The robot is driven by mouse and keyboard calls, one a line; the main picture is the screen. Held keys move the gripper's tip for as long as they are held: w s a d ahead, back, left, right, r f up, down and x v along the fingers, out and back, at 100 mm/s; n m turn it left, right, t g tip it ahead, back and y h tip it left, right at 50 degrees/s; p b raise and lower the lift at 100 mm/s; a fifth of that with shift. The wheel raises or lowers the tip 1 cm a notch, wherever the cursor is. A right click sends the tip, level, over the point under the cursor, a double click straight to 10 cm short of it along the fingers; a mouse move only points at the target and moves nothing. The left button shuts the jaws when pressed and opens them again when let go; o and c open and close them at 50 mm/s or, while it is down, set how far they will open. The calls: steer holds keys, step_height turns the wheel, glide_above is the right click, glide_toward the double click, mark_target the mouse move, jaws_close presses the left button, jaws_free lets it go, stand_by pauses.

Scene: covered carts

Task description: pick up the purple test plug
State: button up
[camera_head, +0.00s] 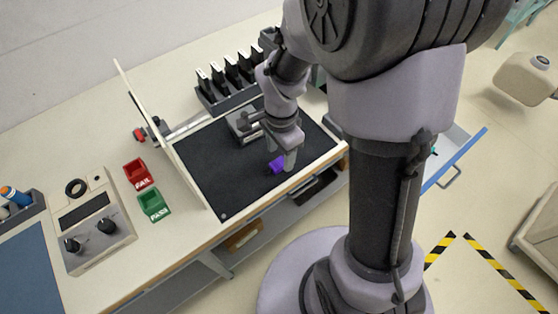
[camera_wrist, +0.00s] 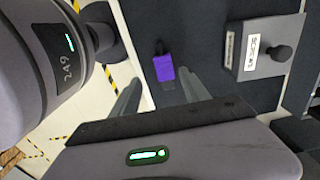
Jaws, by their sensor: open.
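The purple test plug (camera_wrist: 164,68) lies on the black mat (camera_head: 206,178), close to the mat's front edge. It is a small purple block with a dark stub at one end. In the head view the plug (camera_head: 275,167) shows just left of my gripper's fingers, which may hide part of it. In the wrist view my gripper (camera_wrist: 160,90) is open, its fingers pointing toward the plug, which shows between and beyond their tips. Nothing is between the fingers that I can see as gripped; whether they touch the plug I cannot tell.
A grey block with a dark knob and a label (camera_wrist: 262,50) stands on the mat near the plug. A raised white panel (camera_head: 145,125) edges the mat's left side. A red FAIL bin (camera_head: 139,173), a green PASS bin (camera_head: 154,204) and a dial box (camera_head: 92,235) are further left.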

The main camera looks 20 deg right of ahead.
mark_target(280, 162)
steer(key=f+b, duration=0.1)
steer(key=f, duration=0.1)
steer(key=w+f+b, duration=0.1)
steer(key=f, duration=0.2)
steer(key=shift+r, duration=0.15)
jaws_close()
